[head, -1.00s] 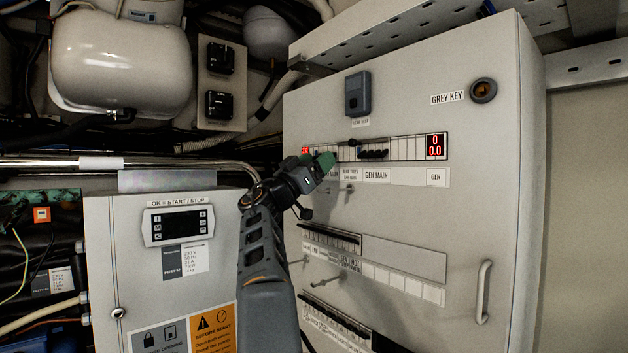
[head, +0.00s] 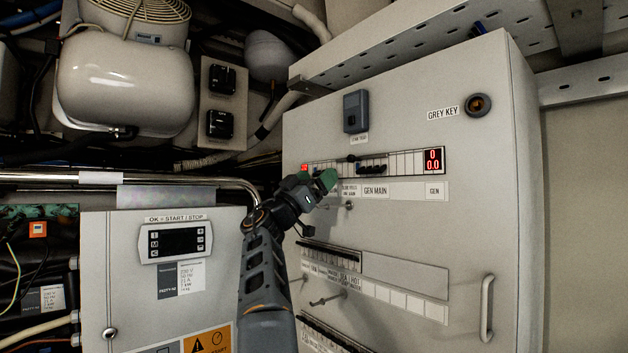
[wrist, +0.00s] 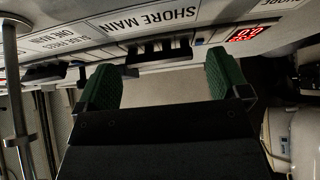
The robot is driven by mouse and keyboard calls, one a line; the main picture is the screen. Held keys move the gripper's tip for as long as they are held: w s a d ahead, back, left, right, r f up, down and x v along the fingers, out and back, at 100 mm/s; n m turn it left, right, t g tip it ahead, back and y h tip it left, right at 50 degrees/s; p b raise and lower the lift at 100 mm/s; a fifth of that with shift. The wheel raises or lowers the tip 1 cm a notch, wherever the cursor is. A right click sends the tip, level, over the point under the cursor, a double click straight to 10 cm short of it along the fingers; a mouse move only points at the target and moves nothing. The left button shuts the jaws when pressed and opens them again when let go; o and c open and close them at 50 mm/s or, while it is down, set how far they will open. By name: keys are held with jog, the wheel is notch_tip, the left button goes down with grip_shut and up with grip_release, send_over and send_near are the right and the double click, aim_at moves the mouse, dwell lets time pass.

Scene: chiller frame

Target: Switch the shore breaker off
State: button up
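My gripper (head: 325,180) is in front of the left part of that row. The wrist view shows its two green fingertips (wrist: 164,82) wide apart with nothing between them. The breaker shows beyond the gap, apart from the fingers. Its lever position is too dark to tell.
The GEN MAIN breakers (head: 371,169) sit to the right in the same row, beside a red display (head: 433,160). A small lever (head: 348,205) sticks out below the row. The cabinet handle (head: 487,308) is lower right. A controller box (head: 176,241) stands left of my arm.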

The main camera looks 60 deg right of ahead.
jog(key=shift+f, duration=0.1)
jog(key=b+v, duration=0.3)
jog(key=v, duration=1)
jog(key=shift+a+f+b, duration=0.2)
jog(key=shift+a+b, duration=0.1)
jog(key=shift+w, duration=0.1)
